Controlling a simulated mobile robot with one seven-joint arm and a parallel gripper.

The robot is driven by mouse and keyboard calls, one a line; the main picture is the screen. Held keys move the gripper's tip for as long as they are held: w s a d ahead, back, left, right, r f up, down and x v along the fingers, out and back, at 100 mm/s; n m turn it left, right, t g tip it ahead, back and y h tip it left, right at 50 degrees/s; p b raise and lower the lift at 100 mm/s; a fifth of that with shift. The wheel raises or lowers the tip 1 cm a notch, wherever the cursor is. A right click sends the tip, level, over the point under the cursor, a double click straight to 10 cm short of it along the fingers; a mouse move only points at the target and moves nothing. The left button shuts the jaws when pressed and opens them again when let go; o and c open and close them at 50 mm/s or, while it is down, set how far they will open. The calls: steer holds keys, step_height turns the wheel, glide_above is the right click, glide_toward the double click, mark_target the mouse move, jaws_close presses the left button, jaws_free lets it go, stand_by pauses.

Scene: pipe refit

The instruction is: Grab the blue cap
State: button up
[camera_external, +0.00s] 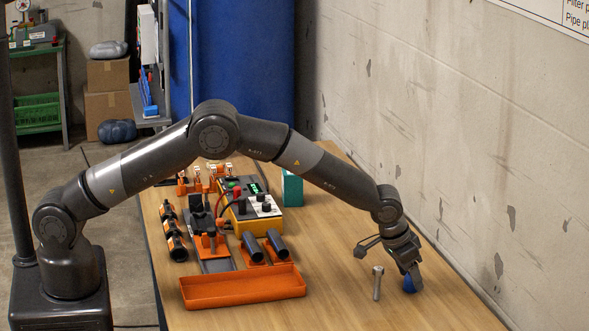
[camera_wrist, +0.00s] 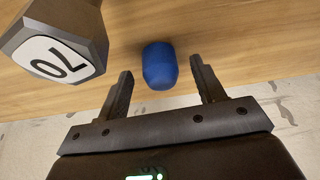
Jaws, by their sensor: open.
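The blue cap (camera_wrist: 159,66) lies on the wooden table between and just beyond the two fingertips in the wrist view. It also shows in the external view (camera_external: 409,284), at the right of the table, partly covered by my gripper. My gripper (camera_wrist: 158,78) is open, with one finger to each side of the cap and visible gaps between. In the external view my gripper (camera_external: 411,272) points down at the cap close to the tabletop.
A grey bolt-like piece (camera_external: 377,283) stands just left of my gripper; a grey piece marked 70 (camera_wrist: 62,58) is close in the wrist view. An orange tray (camera_external: 243,297), black cylinders (camera_external: 276,243) and a yellow device (camera_external: 254,213) stand further left. The wall is at right.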

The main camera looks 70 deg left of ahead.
steer(key=shift+w+f, duration=0.15)
steer(key=shift+f, duration=0.1)
steer(key=c, duration=1)
steer(key=shift+c, duration=0.2)
